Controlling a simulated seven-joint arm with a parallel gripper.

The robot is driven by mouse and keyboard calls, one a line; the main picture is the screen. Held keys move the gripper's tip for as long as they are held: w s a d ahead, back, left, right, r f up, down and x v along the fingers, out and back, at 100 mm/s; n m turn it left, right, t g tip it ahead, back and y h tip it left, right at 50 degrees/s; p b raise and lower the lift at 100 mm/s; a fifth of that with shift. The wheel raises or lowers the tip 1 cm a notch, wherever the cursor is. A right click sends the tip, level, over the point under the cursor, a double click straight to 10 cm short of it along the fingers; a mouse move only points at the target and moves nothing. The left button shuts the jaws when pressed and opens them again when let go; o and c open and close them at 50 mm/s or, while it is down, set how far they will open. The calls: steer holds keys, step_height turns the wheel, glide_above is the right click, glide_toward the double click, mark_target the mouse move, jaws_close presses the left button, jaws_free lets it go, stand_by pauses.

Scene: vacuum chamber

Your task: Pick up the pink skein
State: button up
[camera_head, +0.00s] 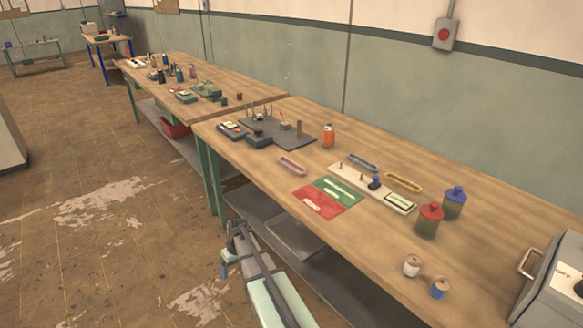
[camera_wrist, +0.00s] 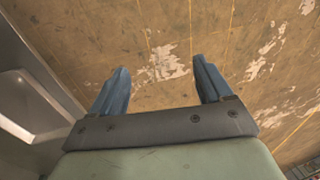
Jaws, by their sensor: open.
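The pink skein (camera_head: 291,166) is a flat, elongated loop lying on the near wooden workbench, left of the green card and behind the red card in the head view. My gripper (camera_wrist: 160,78) shows in the wrist view with its two blue fingers wide apart and nothing between them. In the head view my arm is low, in front of the bench edge and below the bench top, well apart from the skein. The skein is not in the wrist view.
A grey-blue skein (camera_head: 363,161) and a yellow skein (camera_head: 404,182) lie by a pale board (camera_head: 343,177). An orange bottle (camera_head: 328,135), a dark fixture (camera_head: 288,137), red-lidded jar (camera_head: 429,219) and blue-lidded jar (camera_head: 454,203) stand nearby. The bench's front strip is mostly clear.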

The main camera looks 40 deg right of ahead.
steer(key=w+d+r+t, duration=0.1)
steer(key=w+d+r, duration=0.45)
steer(key=r, duration=0.25)
steer(key=w+d+r+t, duration=0.2)
steer(key=w+d+r, duration=0.35)
steer(key=r, duration=0.35)
steer(key=w+d+r+t, duration=0.1)
steer(key=w+d+r, duration=0.4)
steer(key=d+r, duration=0.25)
steer(key=shift+h, duration=0.7)
steer(key=s+d+r, duration=0.1)
steer(key=d+r, duration=0.1)
steer(key=d, duration=0.1)
steer(key=s+d+r, duration=0.1)
steer(key=d+r, duration=0.2)
steer(key=d, duration=0.1)
steer(key=s+d+r, duration=0.1)
steer(key=d+r, duration=0.2)
steer(key=shift+d, duration=0.25)
steer(key=s+d+r, duration=0.6)
steer(key=d, duration=0.5)
glide_toward(293, 162)
steer(key=a+f, duration=0.2)
steer(key=shift+s+a+f+h, duration=0.1)
steer(key=shift+s+f+h, duration=0.25)
steer(key=shift+f+h, duration=0.05)
steer(key=shift+w+x, duration=0.2)
steer(key=shift+x, duration=2.6)
steer(key=shift+r, duration=0.1)
steer(key=c, duration=1.1)
